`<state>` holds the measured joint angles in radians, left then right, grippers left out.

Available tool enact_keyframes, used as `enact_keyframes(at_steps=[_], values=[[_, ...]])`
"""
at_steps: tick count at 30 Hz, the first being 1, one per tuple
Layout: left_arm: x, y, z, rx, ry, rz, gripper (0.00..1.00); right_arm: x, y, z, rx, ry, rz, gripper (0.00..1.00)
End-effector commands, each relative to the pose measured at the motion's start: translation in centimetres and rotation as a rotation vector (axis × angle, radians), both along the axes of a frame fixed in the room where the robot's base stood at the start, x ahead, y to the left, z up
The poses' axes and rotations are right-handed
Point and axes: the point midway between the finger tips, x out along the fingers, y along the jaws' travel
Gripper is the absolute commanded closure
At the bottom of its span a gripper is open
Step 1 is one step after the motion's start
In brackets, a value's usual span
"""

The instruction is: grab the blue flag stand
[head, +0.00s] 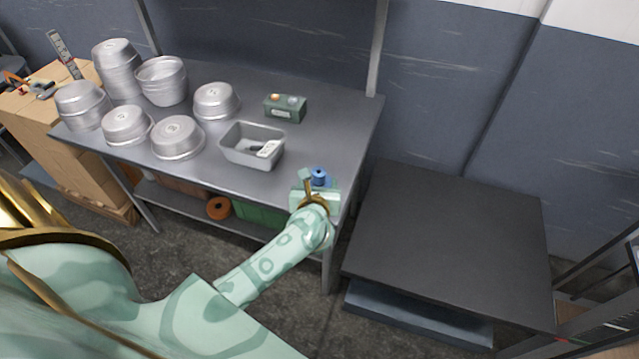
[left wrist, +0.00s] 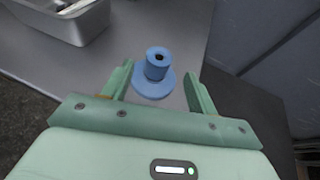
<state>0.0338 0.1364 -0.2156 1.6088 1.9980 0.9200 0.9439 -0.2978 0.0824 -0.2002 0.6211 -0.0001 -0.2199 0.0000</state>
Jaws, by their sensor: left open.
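The blue flag stand (head: 318,177) is a short blue post on a round base, upright near the right end of the metal table. It also shows in the left wrist view (left wrist: 156,68), just ahead of and between the fingertips. My left gripper (head: 312,180) is open, with its fingers (left wrist: 160,84) on either side of the stand and apart from it. Part of the stand's base is hidden in the head view by the gripper. My right gripper is not in view.
On the metal table (head: 335,112) stand a grey loaf pan (head: 235,150) holding small items, a green box (head: 285,113) with buttons, and several round metal pans (head: 177,140). A low black table (head: 450,230) stands to the right. The table's right end behind the stand is clear.

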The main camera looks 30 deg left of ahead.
Motion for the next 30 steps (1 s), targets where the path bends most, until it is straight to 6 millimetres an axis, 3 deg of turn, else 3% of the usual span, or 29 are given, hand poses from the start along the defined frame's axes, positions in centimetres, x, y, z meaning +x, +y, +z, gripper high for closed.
enact_keyframes(at_steps=[12,20,21,26,27,30], values=[[4.0,2.4,-2.6,0.003,0.001,0.000,0.41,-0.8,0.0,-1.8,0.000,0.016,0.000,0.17],[4.4,2.7,-2.6,0.002,0.000,-0.001,0.41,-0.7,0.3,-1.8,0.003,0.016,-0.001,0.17],[4.4,2.7,-2.6,0.002,0.000,-0.001,0.44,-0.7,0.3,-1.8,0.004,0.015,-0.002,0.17],[4.4,2.6,-2.6,0.002,0.000,-0.001,0.89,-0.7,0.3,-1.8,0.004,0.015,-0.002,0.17],[4.4,2.6,-2.6,0.002,0.000,-0.001,0.94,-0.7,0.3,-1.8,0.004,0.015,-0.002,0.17],[4.4,2.6,-2.6,0.002,-0.001,-0.002,0.93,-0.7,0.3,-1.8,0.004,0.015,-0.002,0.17]])
